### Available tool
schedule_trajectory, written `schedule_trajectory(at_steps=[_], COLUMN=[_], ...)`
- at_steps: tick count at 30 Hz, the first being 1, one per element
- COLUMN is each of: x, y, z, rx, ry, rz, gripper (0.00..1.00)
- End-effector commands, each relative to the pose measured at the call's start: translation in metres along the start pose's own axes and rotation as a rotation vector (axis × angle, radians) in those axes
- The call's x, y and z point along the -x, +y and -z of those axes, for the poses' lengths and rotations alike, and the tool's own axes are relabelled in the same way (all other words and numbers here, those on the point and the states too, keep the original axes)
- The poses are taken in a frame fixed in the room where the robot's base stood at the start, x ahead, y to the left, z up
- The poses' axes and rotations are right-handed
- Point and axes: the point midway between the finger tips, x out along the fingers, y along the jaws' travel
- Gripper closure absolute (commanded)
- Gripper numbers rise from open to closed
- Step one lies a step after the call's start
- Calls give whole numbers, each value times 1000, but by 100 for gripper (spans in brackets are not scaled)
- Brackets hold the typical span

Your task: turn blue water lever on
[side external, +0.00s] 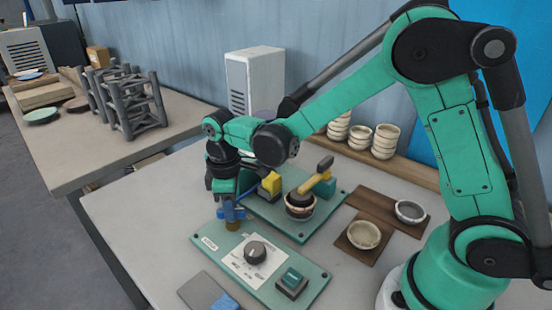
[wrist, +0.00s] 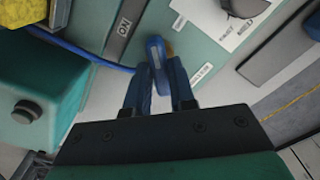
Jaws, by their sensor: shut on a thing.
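The blue water lever (wrist: 156,52) shows in the wrist view as a rounded blue handle between the two fingertips. My gripper (wrist: 158,82) is shut on it, with one blue finger on each side. In the side external view my gripper (side external: 230,200) reaches down at the left corner of the green control panel (side external: 208,238). There the lever sits above a brass-coloured fitting (side external: 232,226), and the fingers hide most of it. A label reading "ON" (wrist: 124,24) lies to the left of the lever in the wrist view, seen upside down.
A black knob (side external: 255,252) and a green switch (side external: 291,280) stand on the panel. Behind is a green base with a wooden-handled device (side external: 318,178) and a yellow block (side external: 271,184). Bowls (side external: 364,235) stand at the right. A grey rack (side external: 125,100) stands on the far table.

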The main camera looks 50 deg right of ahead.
Motion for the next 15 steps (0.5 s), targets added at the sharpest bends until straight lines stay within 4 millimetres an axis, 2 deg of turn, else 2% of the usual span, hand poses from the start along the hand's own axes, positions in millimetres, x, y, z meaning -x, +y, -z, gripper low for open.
schedule_trajectory(at_steps=[15], x=[0], y=[0], z=[0], rx=[484], ry=[1], rz=[-1], gripper=[100])
